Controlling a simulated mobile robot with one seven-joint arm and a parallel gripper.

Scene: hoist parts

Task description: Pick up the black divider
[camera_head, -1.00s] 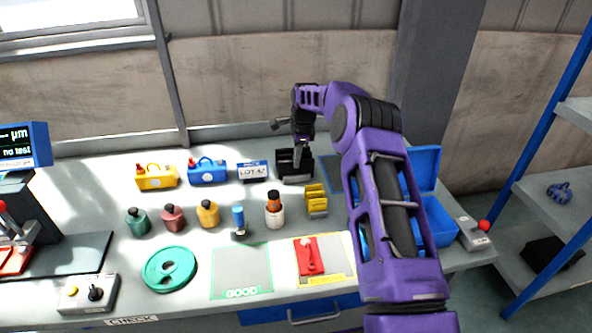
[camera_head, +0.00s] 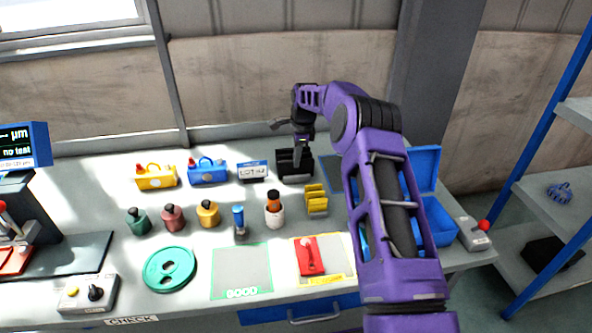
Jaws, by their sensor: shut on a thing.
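The black divider is part of, or stands in, a small black slotted holder (camera_head: 294,172) at the back middle of the bench, right of the white LOT 42 sign. Its upright dark plates are hard to tell apart from the holder. My gripper (camera_head: 299,155) points down into this black holder from above. Its fingers are shut on the black divider, largely hidden among the dark parts. I cannot tell whether the divider is lifted at all.
A yellow holder (camera_head: 316,202) stands just in front of the black one. Bottles, including an orange-topped one (camera_head: 273,211), stand in a row to the left. A blue case (camera_head: 433,215) lies open at right. The green-edged mat (camera_head: 242,271) is bare.

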